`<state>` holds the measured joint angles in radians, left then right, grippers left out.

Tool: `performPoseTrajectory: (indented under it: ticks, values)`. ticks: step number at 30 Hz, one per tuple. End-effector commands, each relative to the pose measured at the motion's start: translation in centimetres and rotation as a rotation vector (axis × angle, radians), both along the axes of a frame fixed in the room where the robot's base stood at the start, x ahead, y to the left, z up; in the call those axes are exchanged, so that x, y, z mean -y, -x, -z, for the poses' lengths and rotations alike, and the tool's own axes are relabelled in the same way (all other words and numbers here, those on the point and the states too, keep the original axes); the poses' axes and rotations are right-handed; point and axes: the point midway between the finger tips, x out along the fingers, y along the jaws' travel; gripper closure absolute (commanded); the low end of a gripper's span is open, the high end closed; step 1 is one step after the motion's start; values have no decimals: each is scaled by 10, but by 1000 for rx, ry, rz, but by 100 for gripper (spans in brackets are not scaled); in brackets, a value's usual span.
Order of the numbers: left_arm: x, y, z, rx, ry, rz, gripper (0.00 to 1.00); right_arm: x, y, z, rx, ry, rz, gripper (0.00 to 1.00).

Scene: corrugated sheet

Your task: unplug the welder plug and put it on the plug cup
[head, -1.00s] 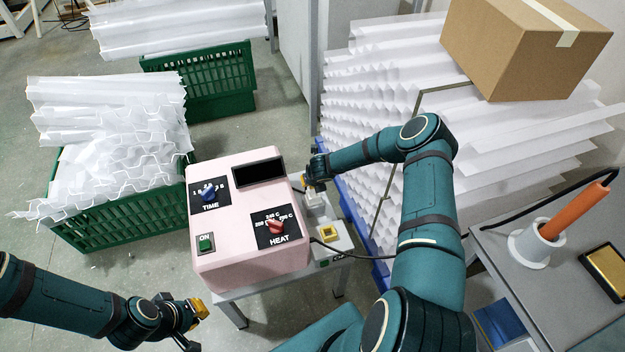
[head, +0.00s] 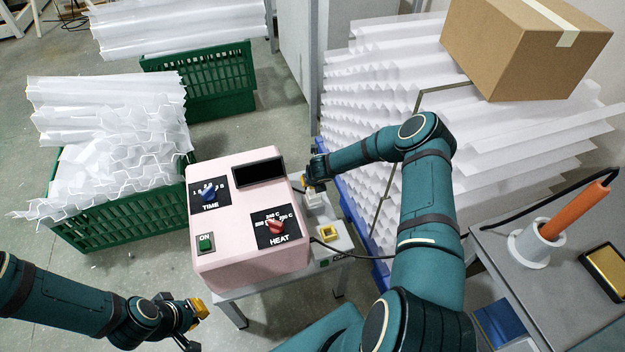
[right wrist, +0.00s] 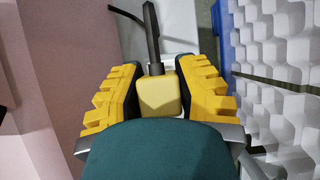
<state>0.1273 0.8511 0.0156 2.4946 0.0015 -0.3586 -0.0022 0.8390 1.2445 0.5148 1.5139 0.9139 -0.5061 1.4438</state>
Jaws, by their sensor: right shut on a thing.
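The yellow welder plug (right wrist: 158,95), with a dark cable rising from its far end, sits between the yellow finger pads of my right gripper (right wrist: 157,100), which is shut on it. In the head view my right gripper (head: 305,183) is just right of the pink welder box (head: 225,225), over a pale block (head: 318,205). I cannot tell whether the plug is still in a socket. A small yellow square-rimmed holder (head: 326,233), possibly the plug cup, is on the grey unit nearer to me. My left gripper (head: 196,318) is away from these at lower left; its opening is unclear.
Stacked white corrugated sheets (head: 390,95) stand close right of my right gripper, with a cardboard box (head: 525,45) on top. Green crates (head: 110,225) of sheets are at left. A grey table (head: 530,275) holds an orange-handled tool (head: 575,210).

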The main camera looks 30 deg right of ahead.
Motion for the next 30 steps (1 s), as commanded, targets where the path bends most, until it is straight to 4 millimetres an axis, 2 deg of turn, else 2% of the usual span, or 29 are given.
performPoseTrajectory:
  ticks: [30]
  values:
    - [0, 0, 4, 0, 0, 0, 100, 0, 0, 23, 0, 0, -1, 100]
